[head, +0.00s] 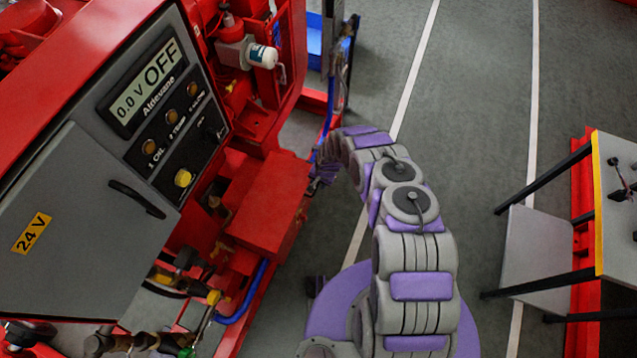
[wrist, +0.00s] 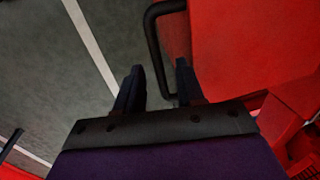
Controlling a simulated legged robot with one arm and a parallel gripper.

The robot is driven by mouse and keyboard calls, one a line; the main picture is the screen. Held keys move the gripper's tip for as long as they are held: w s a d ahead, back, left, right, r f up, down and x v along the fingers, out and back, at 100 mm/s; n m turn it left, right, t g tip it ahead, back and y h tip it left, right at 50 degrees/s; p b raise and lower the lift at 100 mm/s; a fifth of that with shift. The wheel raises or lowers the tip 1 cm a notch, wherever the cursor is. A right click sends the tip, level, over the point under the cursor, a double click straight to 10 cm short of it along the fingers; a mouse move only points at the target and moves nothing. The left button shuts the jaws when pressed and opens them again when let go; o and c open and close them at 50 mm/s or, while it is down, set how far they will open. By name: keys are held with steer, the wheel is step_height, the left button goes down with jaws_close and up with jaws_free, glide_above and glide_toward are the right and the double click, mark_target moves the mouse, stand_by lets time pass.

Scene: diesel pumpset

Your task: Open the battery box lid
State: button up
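The red box (head: 270,205), which looks like the battery box, sits low on the pumpset beside my arm, and its flat top appears closed. In the wrist view its red surface (wrist: 250,45) fills the upper right. A black U-shaped handle (wrist: 153,50) stands out from its left side there. My gripper (wrist: 157,78) is open, one finger on each side of the handle's near end. I cannot tell whether either finger touches it. In the head view my gripper (head: 318,180) is at the box's right side, small and partly hidden by my arm.
The grey control panel (head: 85,220) with a 24 V label and black handle stands left of the box. A blue hose (head: 243,300) and valves lie below it. A table (head: 617,200) stands at the right. The grey floor (head: 480,130) between is clear.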

steer(key=shift+c, duration=0.2)
jaws_close()
stand_by(0.5)
